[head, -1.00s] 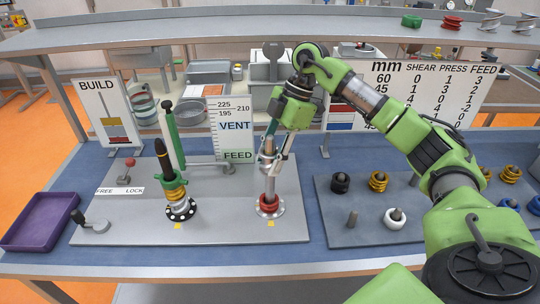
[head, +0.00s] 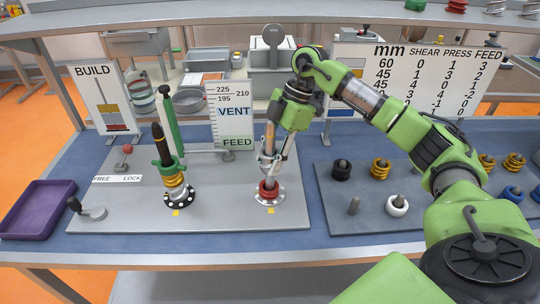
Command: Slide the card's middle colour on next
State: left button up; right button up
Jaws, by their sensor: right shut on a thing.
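The build card (head: 97,98) stands at the left back, with a yellow block over a grey one and red at the bottom. My right gripper (head: 270,161) is shut on a silver-grey ring element (head: 265,157), around the upright right shaft (head: 269,135). A red ring (head: 268,190) sits at the foot of that shaft, a short gap below the held element. The fingers partly hide the held element. The left shaft (head: 160,137) has a dark pointed tip, a green collar and yellow coils. My left gripper is not in view.
A purple tray (head: 37,209) lies at the left and a small lever (head: 90,211) beside it. A grey board (head: 376,222) at the right holds black, yellow, white and blue rings on pegs. A VENT/FEED gauge (head: 231,115) stands behind the shafts.

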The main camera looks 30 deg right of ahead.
jog(key=o, duration=1.5)
jog(key=shift+c, duration=0.2)
jog(key=shift+f, duration=0.1)
jog(key=v, duration=1.2)
jog(key=shift+a, duration=0.1)
